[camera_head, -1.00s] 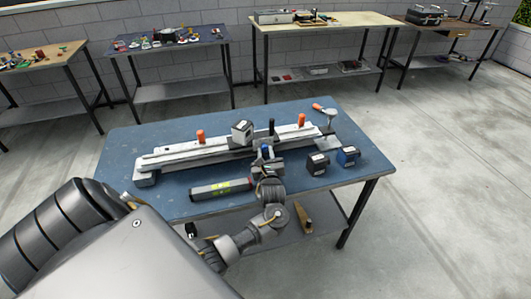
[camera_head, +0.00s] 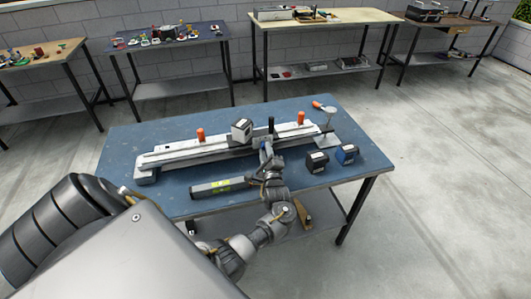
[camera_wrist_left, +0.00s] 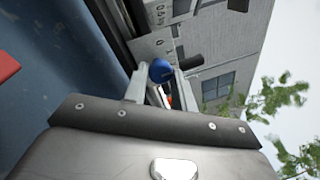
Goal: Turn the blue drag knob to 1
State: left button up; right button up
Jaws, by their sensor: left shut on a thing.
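A blue round knob (camera_wrist_left: 161,70) shows in the left wrist view, between the two pale fingers of my left gripper (camera_wrist_left: 160,86). The fingers are closed in on its sides. A pale plate (camera_wrist_left: 157,42) with dark markings lies just beyond the knob; I cannot tell which mark the knob points to. In the head view my left gripper (camera_head: 266,148) is at the front side of a long pale rail assembly (camera_head: 190,151), near its right half. The knob is hidden there by the gripper. My right gripper is not in view.
Two orange posts and a white-and-black box (camera_head: 242,131) stand up from the rail.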

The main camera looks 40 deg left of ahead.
pick_arm(q)
jog(key=shift+w+n+g+y+b, duration=0.1)
jog(key=shift+n+g+y+b, duration=0.3)
jog(key=shift+n, duration=2.1)
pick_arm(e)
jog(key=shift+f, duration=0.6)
pick_arm(q)
jog(key=o, duration=1)
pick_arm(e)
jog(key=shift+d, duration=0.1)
pick_arm(q)
jog(key=shift+d+f, duration=0.1)
